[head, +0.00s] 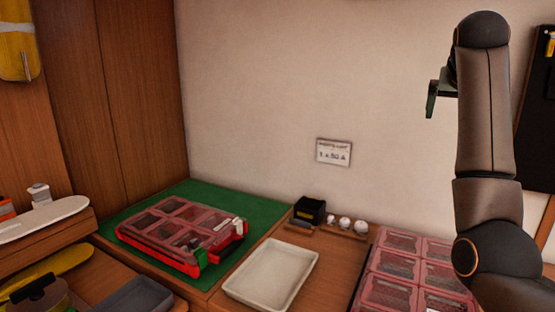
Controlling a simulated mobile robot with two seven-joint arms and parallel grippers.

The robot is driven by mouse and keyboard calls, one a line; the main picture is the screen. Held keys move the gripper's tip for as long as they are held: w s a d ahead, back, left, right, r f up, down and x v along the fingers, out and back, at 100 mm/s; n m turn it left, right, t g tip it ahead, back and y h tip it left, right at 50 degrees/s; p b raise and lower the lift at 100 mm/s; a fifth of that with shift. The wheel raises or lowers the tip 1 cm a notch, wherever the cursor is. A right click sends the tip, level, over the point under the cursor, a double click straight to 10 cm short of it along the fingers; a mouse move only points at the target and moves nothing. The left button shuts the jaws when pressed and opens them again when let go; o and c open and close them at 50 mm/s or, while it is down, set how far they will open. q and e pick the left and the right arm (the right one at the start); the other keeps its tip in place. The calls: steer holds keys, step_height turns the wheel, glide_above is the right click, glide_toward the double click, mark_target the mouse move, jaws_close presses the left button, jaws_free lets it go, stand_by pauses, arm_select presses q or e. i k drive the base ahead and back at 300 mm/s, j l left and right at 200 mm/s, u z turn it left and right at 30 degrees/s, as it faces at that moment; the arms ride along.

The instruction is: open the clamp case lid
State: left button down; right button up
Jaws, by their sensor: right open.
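A red case (150,238) with a clear reddish lid (181,222) over several compartments lies on a green mat (262,209) at the left. Its lid looks down, and small green and white parts show along its right and front edges. A second red case (396,268) with a similar lid is at the lower right, partly hidden by my right arm. I cannot read a label telling which is the clamp case. My right gripper (433,98) is raised high at the right, open and away from both cases. My left gripper is out of view.
A white empty tray (270,275) stands between the cases. Behind it are a black box (309,210) and small white knobs (345,222). A sign (333,152) hangs on the wall. Shelves with tools fill the lower left. Space above the cases is clear.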

mark_target(415, 301)
steer(key=k+j, duration=0.75)
